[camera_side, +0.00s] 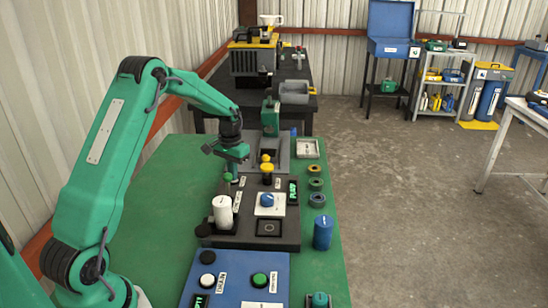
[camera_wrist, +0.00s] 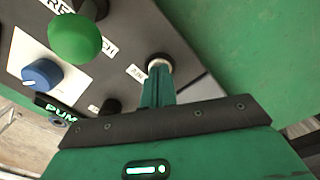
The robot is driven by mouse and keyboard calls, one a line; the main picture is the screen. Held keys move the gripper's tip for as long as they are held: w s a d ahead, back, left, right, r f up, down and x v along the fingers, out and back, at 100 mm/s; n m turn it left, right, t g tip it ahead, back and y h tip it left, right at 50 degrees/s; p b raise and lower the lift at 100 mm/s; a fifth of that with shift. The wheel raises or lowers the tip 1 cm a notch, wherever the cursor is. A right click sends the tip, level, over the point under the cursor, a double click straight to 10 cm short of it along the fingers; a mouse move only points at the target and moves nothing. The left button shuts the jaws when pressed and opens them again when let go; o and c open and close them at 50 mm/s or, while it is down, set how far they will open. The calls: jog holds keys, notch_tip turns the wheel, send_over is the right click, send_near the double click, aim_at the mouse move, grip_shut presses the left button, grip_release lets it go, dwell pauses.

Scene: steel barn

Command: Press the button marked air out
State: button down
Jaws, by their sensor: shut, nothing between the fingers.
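In the wrist view a round button with a pale cap and dark collar (camera_wrist: 159,60) sits on the dark panel. The label beside it (camera_wrist: 136,73) starts with "AIR"; the rest is hard to read. My gripper (camera_wrist: 158,75) is shut and empty, its green fingertips overlapping the lower edge of that button. I cannot tell whether they touch it. In the side view my gripper (camera_side: 229,172) points down over the far left part of the dark panel (camera_side: 270,243), where it hides what is under it.
A large green mushroom button (camera_wrist: 75,38) stands left of the fingers, with a blue knob (camera_wrist: 42,74) further left. In the side view a white cylinder (camera_side: 222,212) and a yellow button (camera_side: 267,168) rise from the panel. A blue panel (camera_side: 238,285) lies nearer.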

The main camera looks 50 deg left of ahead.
jog(key=shift+r, duration=0.1)
notch_tip(320, 180, up, 7)
jog(key=shift+r, duration=0.15)
dwell(1.2)
dwell(0.6)
jog(key=s+d+r+m+t, duration=0.1)
jog(key=s+d+r+t, duration=0.2)
jog(key=s+d+r, duration=0.9)
jog(key=s+d+m+t, duration=0.2)
jog(key=s+d, duration=0.9)
jog(key=s, duration=0.2)
jog(key=shift+s+r+t, duration=0.15)
jog(key=shift+r+t, duration=0.15)
jog(key=shift+r, duration=0.15)
